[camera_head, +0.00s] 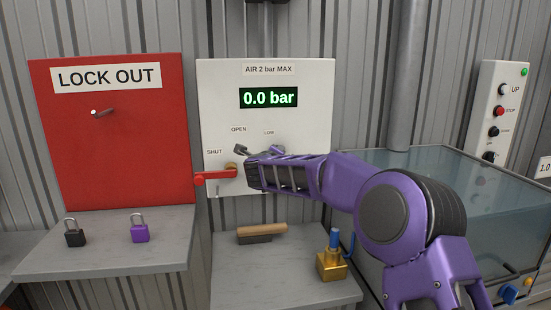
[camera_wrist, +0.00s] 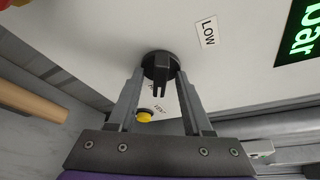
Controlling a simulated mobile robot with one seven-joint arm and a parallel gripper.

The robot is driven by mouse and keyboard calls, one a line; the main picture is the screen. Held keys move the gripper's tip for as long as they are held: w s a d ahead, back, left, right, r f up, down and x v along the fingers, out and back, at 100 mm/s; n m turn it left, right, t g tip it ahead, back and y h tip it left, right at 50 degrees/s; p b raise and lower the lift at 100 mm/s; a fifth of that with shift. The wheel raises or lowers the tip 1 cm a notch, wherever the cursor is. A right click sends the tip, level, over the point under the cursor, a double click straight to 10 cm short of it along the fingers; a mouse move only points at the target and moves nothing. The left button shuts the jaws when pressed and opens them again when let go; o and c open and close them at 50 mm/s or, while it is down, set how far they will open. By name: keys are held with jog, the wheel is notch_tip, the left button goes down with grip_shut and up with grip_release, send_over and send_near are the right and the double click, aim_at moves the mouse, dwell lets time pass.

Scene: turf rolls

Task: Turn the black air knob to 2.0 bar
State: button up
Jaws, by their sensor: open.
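The black air knob (camera_wrist: 161,66) is on the white air panel (camera_head: 215,100), beside a LOW label in the wrist view. My gripper (camera_wrist: 162,80) is open, with one finger on each side of the knob. I cannot tell whether the fingers touch it. In the head view, my gripper (camera_head: 260,152) is at the panel front and hides most or all of the knob. The green display (camera_head: 268,97) reads 0.0 bar, under a label AIR 2 bar MAX.
A red lever (camera_head: 213,177) points left below the SHUT label. A yellow button-like part (camera_wrist: 145,116) shows between my fingers. A red LOCK OUT board (camera_head: 120,150) is at left, with black (camera_head: 74,238) and purple (camera_head: 139,234) padlocks below.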

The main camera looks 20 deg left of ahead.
jog(key=v, duration=1.7)
jog(key=shift+s+b, duration=0.2)
jog(key=shift+b, duration=0.25)
jog(key=shift+d, duration=0.1)
